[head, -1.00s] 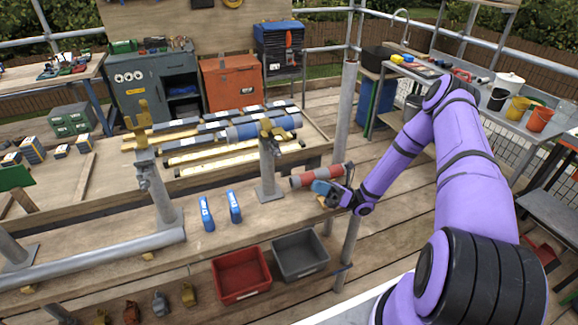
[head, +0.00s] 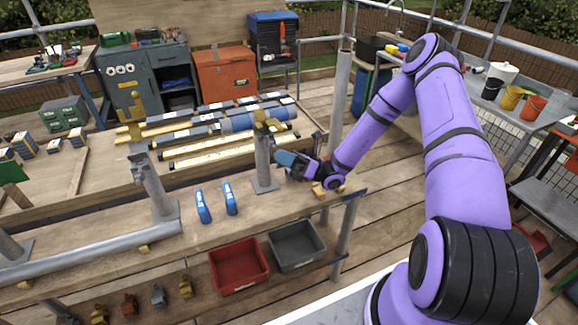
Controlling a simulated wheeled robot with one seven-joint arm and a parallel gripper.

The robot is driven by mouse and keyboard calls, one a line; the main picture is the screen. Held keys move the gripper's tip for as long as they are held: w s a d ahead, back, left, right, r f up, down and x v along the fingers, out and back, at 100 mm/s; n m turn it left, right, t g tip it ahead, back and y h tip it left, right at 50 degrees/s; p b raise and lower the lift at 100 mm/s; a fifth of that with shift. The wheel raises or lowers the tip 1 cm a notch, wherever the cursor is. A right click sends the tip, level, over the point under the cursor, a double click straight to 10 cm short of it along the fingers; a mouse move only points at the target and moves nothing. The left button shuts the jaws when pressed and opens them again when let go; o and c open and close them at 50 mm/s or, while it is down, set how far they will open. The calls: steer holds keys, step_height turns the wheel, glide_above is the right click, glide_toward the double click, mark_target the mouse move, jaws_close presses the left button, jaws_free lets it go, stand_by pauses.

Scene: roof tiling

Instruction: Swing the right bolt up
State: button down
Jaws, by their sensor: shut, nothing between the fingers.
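The right post (head: 263,165) is a grey upright on the wooden bench. It carries a yellow clamp (head: 266,124) at its top. My gripper (head: 279,157) is shut, just right of this post below the clamp. I cannot tell whether it touches the post or the bolt. The right bolt cannot be made out; the gripper and clamp crowd that spot.
A blue-grey tube (head: 253,119) lies behind the right clamp. A red bin (head: 238,265) and a grey bin (head: 296,246) sit below. A scaffold pole (head: 340,95) stands behind my arm.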

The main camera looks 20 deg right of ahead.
steer(key=shift+w+r, duration=0.1)
steer(key=shift+r, duration=0.15)
steer(key=shift+r+m+t, duration=0.5)
steer(key=shift+m+t, duration=0.1)
steer(key=shift+m, duration=0.4)
steer(key=w+r+m+t+h, duration=0.2)
steer(key=w+r+m+h, duration=0.4)
steer(key=m, duration=1)
steer(key=shift+w+r+t+h, duration=0.3)
steer(key=shift+w+r+h, duration=0.1)
steer(key=shift+r+h, duration=1.15)
steer(key=shift+w, duration=0.1)
